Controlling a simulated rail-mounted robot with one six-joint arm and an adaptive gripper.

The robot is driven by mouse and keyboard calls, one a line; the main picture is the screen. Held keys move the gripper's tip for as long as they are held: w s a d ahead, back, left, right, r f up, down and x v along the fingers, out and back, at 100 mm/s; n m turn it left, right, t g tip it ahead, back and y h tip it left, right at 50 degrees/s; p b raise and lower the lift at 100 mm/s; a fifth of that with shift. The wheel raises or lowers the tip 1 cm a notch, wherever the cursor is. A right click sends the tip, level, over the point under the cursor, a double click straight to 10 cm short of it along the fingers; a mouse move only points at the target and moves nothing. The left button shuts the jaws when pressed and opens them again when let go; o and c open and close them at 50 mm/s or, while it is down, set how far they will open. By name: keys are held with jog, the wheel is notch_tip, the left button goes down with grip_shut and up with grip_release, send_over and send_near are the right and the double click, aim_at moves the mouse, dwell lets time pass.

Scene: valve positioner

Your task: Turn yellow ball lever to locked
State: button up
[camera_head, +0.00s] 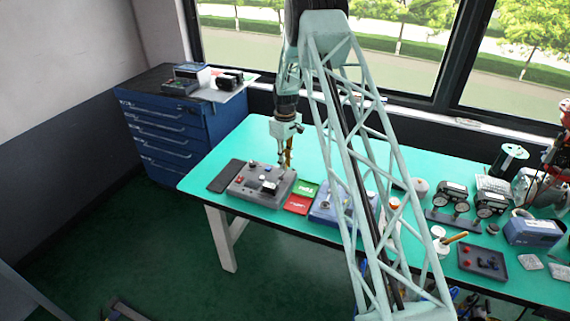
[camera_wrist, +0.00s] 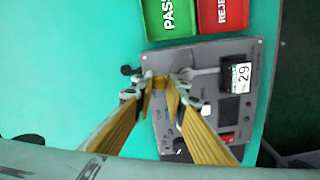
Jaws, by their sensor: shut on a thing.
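A grey valve positioner panel (camera_head: 245,190) lies on the green table in the head view. It also shows in the wrist view (camera_wrist: 205,55), with a display reading 29. The yellow ball lever (camera_wrist: 160,82) shows as a small yellow patch near the panel's edge, between my fingertips. My gripper (camera_wrist: 163,86) points down at the panel and is shut on this yellow part. The fingers cover much of it, so the lever's exact angle is hard to tell. In the head view my gripper (camera_head: 286,163) is over the panel's back right part.
A green PASS tray (camera_wrist: 168,37) and a red REJECT tray (camera_wrist: 222,30) lie beside the panel. A black knob (camera_wrist: 126,70) and a grey bar (camera_wrist: 202,71) are near my fingers. A dark flat pad (camera_head: 226,176) lies left of the panel. The table's front left is clear.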

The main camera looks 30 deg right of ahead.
jog(key=shift+s, duration=0.1)
jog(key=m, duration=0.2)
jog(key=s+m+b, duration=0.1)
jog(key=shift+s+d+m, duration=0.15)
jog(key=shift+d+m, duration=0.25)
jog(key=m, duration=0.1)
jog(key=s+m+b, duration=0.1)
jog(key=m, duration=0.2)
jog(key=shift+s+d+m+b, duration=0.1)
jog(key=shift+s+m+b, duration=0.2)
jog(key=shift+s+b, duration=0.1)
jog(key=shift+s+a+m+b, duration=0.15)
jog(key=shift+s+m+b, duration=0.3)
jog(key=shift+m, duration=0.9)
jog(key=shift+s+a+m+b, duration=0.15)
jog(key=shift+s+m, duration=0.45)
jog(key=shift+m, duration=0.75)
jog(key=o, duration=0.8)
jog(key=shift+o, duration=0.2)
jog(key=shift+r, duration=0.1)
notch_tip(320, 180, up, 12)
